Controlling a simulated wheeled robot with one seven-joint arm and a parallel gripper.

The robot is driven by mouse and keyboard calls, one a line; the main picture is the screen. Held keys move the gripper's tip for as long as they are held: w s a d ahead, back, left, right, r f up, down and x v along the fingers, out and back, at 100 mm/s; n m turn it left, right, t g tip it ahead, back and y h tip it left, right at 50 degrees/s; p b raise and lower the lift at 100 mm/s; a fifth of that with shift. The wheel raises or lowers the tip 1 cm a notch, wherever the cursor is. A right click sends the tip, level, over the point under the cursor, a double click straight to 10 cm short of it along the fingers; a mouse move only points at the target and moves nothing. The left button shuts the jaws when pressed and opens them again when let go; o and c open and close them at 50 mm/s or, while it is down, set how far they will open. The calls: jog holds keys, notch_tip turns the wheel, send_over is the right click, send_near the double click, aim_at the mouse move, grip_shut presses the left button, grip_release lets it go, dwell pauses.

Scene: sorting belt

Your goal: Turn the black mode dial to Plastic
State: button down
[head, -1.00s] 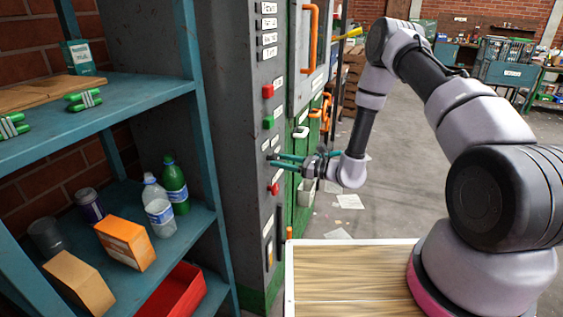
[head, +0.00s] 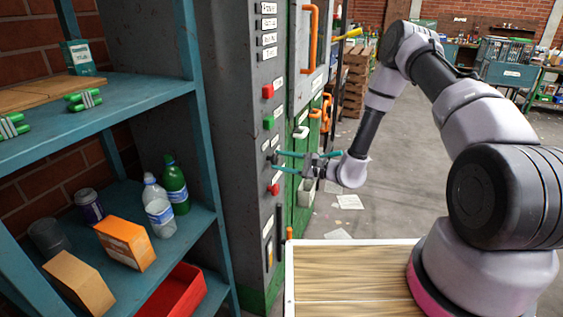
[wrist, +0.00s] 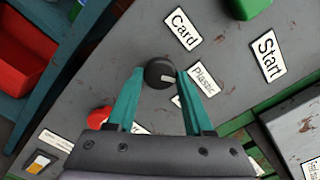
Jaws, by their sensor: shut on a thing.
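The black mode dial (wrist: 160,73) is round with a white pointer mark on the grey machine panel. My gripper (wrist: 160,75) has its teal fingers on both sides of the dial, shut on it. In the wrist view the mark points right, toward the Plastic label (wrist: 204,80). The Card label (wrist: 183,30) is above it. A third label is mostly hidden behind the right finger. In the head view my gripper (head: 277,161) is at the panel front, and the dial is too small there to read.
A red button (wrist: 99,117) and a green button (wrist: 246,6), with the Start label (wrist: 268,55) beside it, are near the dial. A teal shelf (head: 140,95) with bottles and boxes stands left of the machine. Open floor lies to the right.

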jog(key=shift+f+n, duration=0.1)
jog(key=shift+n, duration=0.4)
jog(key=shift+d, duration=0.1)
jog(key=shift+c, duration=1.4)
grip_release()
jog(key=v, duration=1)
jog(key=shift+d, duration=0.35)
jog(key=shift+s, duration=0.1)
